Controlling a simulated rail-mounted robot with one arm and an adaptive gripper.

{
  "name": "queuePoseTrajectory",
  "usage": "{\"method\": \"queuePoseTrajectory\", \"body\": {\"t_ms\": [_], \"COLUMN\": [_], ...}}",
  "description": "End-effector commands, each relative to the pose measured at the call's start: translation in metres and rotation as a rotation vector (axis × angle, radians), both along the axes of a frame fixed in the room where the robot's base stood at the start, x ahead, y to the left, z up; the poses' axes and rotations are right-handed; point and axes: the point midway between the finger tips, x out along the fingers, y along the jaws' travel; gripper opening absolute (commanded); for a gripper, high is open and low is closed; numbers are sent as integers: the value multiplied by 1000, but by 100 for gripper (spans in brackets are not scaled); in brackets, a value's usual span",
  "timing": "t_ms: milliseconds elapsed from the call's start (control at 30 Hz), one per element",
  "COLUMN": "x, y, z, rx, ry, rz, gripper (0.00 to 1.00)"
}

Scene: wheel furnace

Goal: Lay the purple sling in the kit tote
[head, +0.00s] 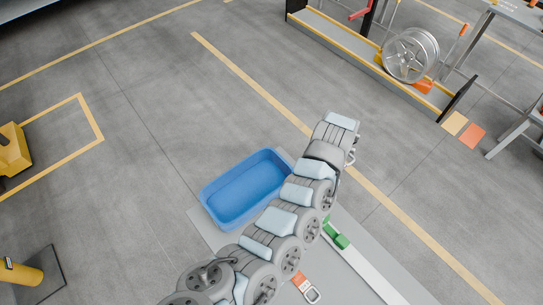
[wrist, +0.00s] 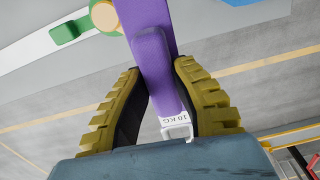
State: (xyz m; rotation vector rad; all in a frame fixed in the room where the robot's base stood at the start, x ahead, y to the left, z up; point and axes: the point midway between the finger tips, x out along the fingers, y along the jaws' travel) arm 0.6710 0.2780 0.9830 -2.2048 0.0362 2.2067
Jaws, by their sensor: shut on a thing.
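The purple sling (wrist: 152,55) shows in the wrist view as a flat strap running up out of the top edge. Its near end has a white label marked 10 KG and a pale metal-like fitting. My gripper (wrist: 157,72) is shut on it, with one yellow ribbed finger on each side. The blue kit tote (head: 210,208) stands in the head view left of my arm, and its visible inside looks empty. A bit of blue at the top right of the wrist view may be the tote. In the head view the sling and my fingertips are hidden behind my arm.
A green block (head: 336,233) and an orange-and-white piece with a ring (head: 305,287) lie right of my arm. A wheel (head: 410,55) sits on a yellow-edged rack at the back right. Yellow equipment (head: 12,150) stands far left. The floor left of the tote is clear.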

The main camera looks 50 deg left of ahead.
Motion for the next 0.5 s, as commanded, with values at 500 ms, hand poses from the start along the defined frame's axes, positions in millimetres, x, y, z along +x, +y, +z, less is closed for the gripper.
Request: {"method": "queuePoseTrajectory", "body": {"t_ms": [500], "x": [-154], "y": [188], "z": [-22], "rx": [-1], "ry": [0], "rz": [33], "gripper": [0]}}
